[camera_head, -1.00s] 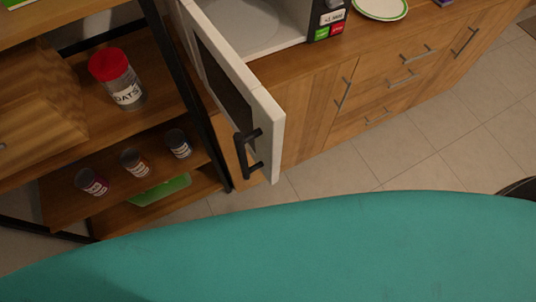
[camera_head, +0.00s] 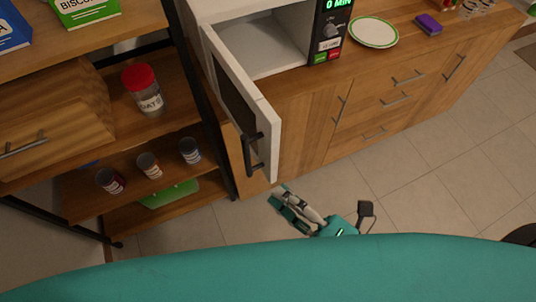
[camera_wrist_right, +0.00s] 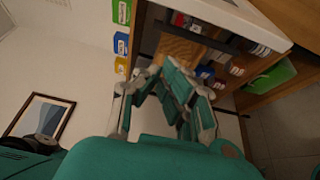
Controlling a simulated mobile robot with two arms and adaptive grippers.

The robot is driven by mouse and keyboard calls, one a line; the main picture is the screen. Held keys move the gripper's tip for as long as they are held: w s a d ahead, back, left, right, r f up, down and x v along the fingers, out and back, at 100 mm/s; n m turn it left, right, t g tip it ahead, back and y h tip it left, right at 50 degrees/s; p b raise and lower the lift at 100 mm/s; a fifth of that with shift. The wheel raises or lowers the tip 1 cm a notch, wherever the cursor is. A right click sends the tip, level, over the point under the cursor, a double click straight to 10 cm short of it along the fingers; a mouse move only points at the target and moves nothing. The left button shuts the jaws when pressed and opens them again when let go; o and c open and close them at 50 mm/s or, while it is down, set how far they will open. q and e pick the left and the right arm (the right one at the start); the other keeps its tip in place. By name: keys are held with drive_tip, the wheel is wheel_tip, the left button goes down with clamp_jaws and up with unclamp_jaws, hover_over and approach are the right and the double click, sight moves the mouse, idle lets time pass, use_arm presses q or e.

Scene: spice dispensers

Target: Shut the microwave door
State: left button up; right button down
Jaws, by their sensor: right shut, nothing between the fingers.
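The microwave (camera_head: 278,54) stands on the wooden counter, its interior open to view. Its white door (camera_head: 240,82) is swung wide open towards me and to the left, with a black handle (camera_head: 252,152) on the outer side. My right gripper (camera_head: 279,197) is below and a little right of the door's lower end, apart from it in the head view. It is shut and empty. In the right wrist view, the gripper (camera_wrist_right: 185,85) points towards the shelf, and a white panel edge (camera_wrist_right: 245,15) with a dark bar crosses the top. My left gripper is not in view.
A shelf unit (camera_head: 165,133) with a red-lidded jar (camera_head: 145,90) and several small spice jars stands left of the door. A plate (camera_head: 373,32) and a purple sponge (camera_head: 429,24) lie on the counter. Tiled floor (camera_head: 420,170) is clear in front of the cabinets.

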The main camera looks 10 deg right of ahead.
sight(248, 145)
drive_tip(key=w+p, duration=0.1)
drive_tip(key=w, duration=0.1)
drive_tip(key=w+a+p, duration=0.1)
drive_tip(key=w+p, duration=0.1)
drive_tip(key=w, duration=0.1)
drive_tip(key=w+a+p, duration=0.1)
drive_tip(key=w+p, duration=0.1)
drive_tip(key=w, duration=0.1)
drive_tip(key=shift+a, duration=0.1)
idle(0.4)
